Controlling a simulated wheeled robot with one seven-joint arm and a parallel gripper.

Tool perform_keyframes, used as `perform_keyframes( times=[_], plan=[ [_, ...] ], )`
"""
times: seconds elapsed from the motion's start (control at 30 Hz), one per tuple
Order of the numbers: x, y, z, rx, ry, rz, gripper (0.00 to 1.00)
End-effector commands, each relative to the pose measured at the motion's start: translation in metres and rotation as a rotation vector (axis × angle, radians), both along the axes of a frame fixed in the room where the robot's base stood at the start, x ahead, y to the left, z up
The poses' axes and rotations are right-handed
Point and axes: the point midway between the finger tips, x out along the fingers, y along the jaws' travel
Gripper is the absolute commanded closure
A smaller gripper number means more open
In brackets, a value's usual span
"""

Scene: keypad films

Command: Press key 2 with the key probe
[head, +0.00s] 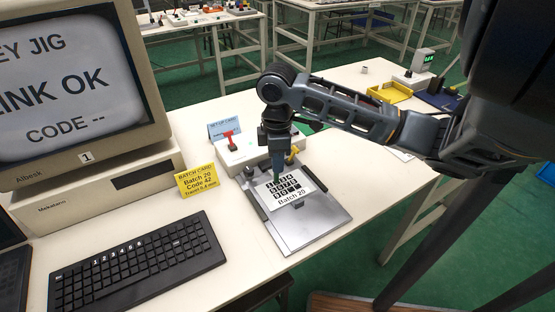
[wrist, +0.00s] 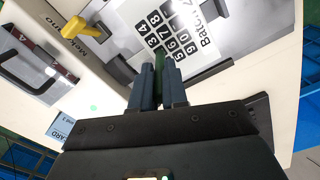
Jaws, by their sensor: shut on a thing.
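My gripper (head: 278,167) points down over the upper edge of a white keypad film (head: 296,202) marked "Batch 20". The film, with black numbered keys, also shows in the wrist view (wrist: 203,62). It lies on a grey metal jig plate (head: 310,229). In the wrist view my gripper's two blue-grey fingers (wrist: 159,88) are shut on a slim green key probe (wrist: 159,66). The probe's tip is near the upper key row; I cannot tell whether it touches. Key 2 is not clearly readable in either view.
A monitor (head: 75,85) reads "LINK OK" and "CODE --". A yellow batch card (head: 196,180) says Batch 20, Code 42. A keyboard (head: 138,262) lies at the left. A white box with a red switch (head: 230,139) and a yellow lever (head: 293,155) stand behind the film.

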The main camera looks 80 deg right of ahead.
Motion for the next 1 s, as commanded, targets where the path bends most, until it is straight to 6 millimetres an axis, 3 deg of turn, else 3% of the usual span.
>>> perform_keyframes(
  times=[0.47,1.0],
  plan=[
    [0.0,0.0,0.0,0.0,0.0,0.0,1.0],
    [0.0,0.0,0.038,-0.001,0.0,0.0,1.0]
  ],
)
